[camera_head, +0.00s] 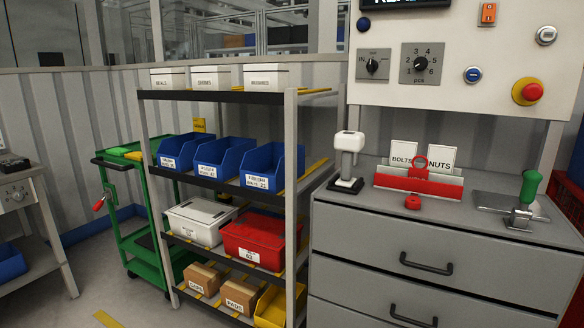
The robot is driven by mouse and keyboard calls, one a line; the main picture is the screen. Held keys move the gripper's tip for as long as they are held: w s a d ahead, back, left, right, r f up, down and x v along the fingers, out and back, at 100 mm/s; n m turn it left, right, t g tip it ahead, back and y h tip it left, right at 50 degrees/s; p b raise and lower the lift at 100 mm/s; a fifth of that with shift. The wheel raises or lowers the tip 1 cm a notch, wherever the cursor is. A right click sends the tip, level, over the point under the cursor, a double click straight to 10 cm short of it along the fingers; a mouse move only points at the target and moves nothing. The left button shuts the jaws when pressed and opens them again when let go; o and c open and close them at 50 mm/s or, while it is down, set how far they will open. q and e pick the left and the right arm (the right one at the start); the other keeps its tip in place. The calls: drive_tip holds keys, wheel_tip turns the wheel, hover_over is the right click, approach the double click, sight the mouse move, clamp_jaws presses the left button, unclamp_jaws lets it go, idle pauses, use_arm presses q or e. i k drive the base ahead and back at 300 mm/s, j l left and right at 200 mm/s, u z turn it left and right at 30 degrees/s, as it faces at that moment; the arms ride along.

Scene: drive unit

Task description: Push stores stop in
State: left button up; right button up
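A red mushroom button on a yellow round base (528,91) sits at the lower right of the white control panel (450,88). It looks like a stop button. No readable label names it as the stores stop, and I cannot tell whether it is pressed in or out. A small red block-like part (413,202) sits on the grey cabinet top in front of the red card holder (420,181); what it is stays unclear. Neither of my grippers is in view.
The panel also carries blue buttons (472,74), a numbered knob (421,64) and an orange switch (488,13). Below it stand a white-handled lever (347,160) and a green-handled lever (527,198). A shelf rack (297,170) with bins stands left; a green trolley (140,235) is beyond.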

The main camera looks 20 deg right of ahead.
sight(532, 92)
drive_tip(key=z, duration=1.65)
